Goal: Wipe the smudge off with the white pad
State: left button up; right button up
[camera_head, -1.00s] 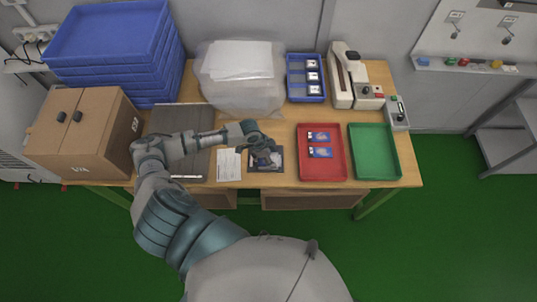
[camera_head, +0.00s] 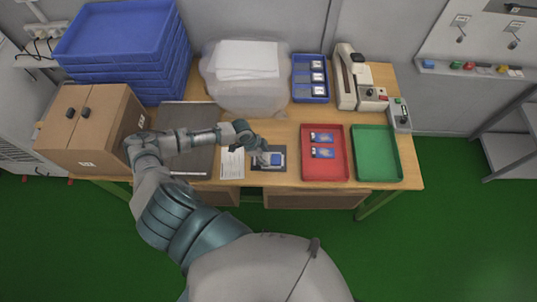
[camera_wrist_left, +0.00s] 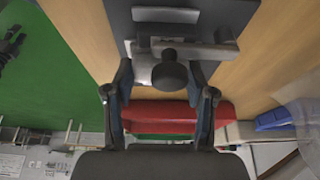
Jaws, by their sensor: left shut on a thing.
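My left gripper (camera_head: 264,153) is over a dark mat (camera_head: 258,166) at the table's front middle. In the left wrist view its fingers (camera_wrist_left: 161,82) are shut on the dark round knob (camera_wrist_left: 170,72) of the white pad (camera_wrist_left: 144,66). The pad lies low at the mat, beside or on a grey flat part (camera_wrist_left: 192,48); exact contact is unclear. I cannot make out the smudge. My right gripper is not in view.
A printed sheet (camera_head: 232,165) lies left of the mat. A red tray (camera_head: 325,172) with two cards and a green tray (camera_head: 377,160) stand to the right. A cardboard box (camera_head: 85,130) and stacked blue crates (camera_head: 120,40) fill the left.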

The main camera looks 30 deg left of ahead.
aim_at(275, 160)
pick_arm(q)
jog(key=shift+a, duration=0.15)
jog(key=shift+a+f, duration=0.1)
jog(key=shift+w+f, duration=0.1)
jog(key=shift+w, duration=0.05)
jog(key=shift+w+d+f+p, duration=0.15)
jog(key=shift+w+d+p, duration=0.25)
jog(key=shift+d, duration=0.25)
jog(key=shift+w+d, duration=0.1)
jog(key=shift+d, duration=0.3)
jog(key=shift+w+d, duration=0.15)
jog(key=shift+d, duration=0.4)
jog(key=shift+r+p, duration=0.3)
jog(key=shift+p, duration=0.05)
jog(key=r+p, duration=0.3)
jog(key=p, duration=0.1)
jog(key=r+p, duration=0.1)
jog(key=r, duration=0.1)
jog(key=shift+w+a+r+p, duration=0.2)
jog(key=shift+a+r+p, duration=0.05)
jog(key=shift+r+p, duration=0.15)
jog(key=shift+f, duration=0.15)
jog(key=shift+r+p, duration=0.8)
jog(key=shift+r, duration=0.7)
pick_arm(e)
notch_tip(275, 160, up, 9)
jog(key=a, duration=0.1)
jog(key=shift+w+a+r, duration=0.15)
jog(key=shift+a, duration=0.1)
